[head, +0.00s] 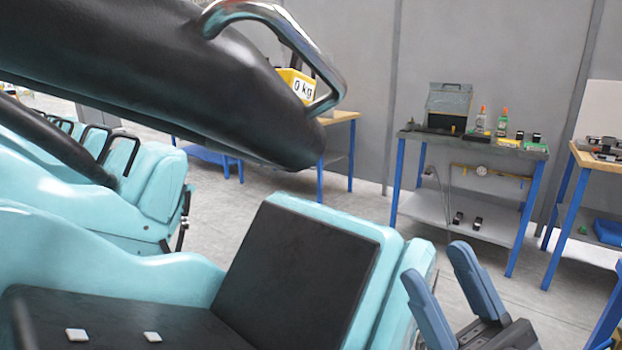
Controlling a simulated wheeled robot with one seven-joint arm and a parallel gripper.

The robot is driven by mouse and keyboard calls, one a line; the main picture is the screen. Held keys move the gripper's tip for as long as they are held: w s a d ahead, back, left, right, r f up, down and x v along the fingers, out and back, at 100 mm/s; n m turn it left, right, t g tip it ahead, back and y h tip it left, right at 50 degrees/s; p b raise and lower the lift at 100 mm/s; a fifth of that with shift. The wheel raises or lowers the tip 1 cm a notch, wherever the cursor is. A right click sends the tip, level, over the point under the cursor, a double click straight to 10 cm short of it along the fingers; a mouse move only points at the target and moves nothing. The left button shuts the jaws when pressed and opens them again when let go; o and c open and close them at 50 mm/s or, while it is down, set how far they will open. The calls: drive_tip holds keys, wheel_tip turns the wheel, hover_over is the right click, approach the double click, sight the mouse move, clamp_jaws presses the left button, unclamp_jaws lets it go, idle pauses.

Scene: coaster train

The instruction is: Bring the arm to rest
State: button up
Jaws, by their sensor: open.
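My gripper (451,283) is at the lower right of the head view, its two blue-grey fingers pointing up and spread apart. Nothing is between the fingers. It stands just right of the turquoise coaster seat (391,282) with its black back pad (300,268); I cannot tell whether they touch. The rest of my arm is cut off by the lower edge of the picture.
A black restraint (190,75) with a chrome handle (327,84) hangs over the seat at upper left. Two small white pieces (76,335) (152,337) lie on the black seat pad. A workbench (470,147) with a toolbox (448,106) and bottles stands behind. Grey floor (370,205) lies between.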

drive_tip(key=s+d+f+m+g+h, duration=0.2)
drive_tip(key=s+f+h, duration=0.4)
drive_tip(key=s, duration=0.3)
drive_tip(key=s+d+f+m+g+h, duration=0.2)
drive_tip(key=s+d+f+m+h, duration=0.2)
drive_tip(key=s+f+m+h, duration=0.3)
drive_tip(key=s+d+f+m+g+h, duration=0.1)
drive_tip(key=s+d+f+m+h, duration=0.2)
drive_tip(key=s, duration=1)
wheel_tip(320, 180, down, 4)
drive_tip(key=m+h, duration=0.2)
drive_tip(key=h, duration=0.1)
drive_tip(key=shift+f+g+h, duration=0.25)
drive_tip(key=shift+g+h, duration=0.15)
drive_tip(key=shift+s+d, duration=0.1)
